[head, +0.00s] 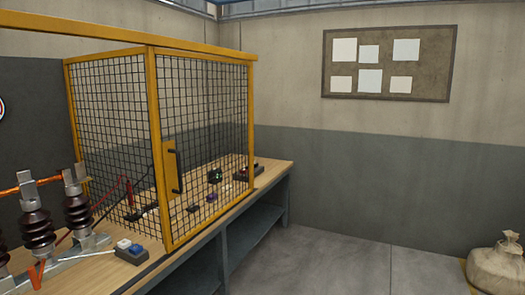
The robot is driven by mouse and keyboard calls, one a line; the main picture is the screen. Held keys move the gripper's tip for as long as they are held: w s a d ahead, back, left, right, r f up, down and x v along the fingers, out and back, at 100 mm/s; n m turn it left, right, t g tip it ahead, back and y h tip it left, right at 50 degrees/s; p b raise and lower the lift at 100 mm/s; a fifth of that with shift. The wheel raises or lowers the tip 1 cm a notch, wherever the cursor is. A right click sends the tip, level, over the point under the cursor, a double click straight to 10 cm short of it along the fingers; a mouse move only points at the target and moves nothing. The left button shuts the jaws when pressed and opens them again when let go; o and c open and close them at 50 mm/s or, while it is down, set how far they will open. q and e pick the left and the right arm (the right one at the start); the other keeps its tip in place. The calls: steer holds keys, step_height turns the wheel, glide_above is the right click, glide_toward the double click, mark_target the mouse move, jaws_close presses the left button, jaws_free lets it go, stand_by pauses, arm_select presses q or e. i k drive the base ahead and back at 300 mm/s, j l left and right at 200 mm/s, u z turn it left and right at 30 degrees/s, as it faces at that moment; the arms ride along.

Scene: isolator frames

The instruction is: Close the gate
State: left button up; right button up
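The gate (207,140) is a yellow-framed panel of black wire mesh, upright along the front of the bench's far part. A yellow plate with a black handle (179,170) is near its left edge. A second mesh panel (112,125) meets it at the left post and runs back towards the wall. A long yellow beam (90,30) passes above and continues left past the gate. Left of the gate, the dark ribbed insulators (38,228) with a copper bar are uncovered in front. Neither of my grippers is in view.
The wooden bench (222,212) has a small box with blue and white buttons (131,250) near its front edge. Several small items sit behind the mesh. A sack (497,268) stands at far right.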

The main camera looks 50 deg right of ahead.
mark_target(169, 153)
steer(key=z, duration=1.2)
steer(key=i+l, duration=0.35)
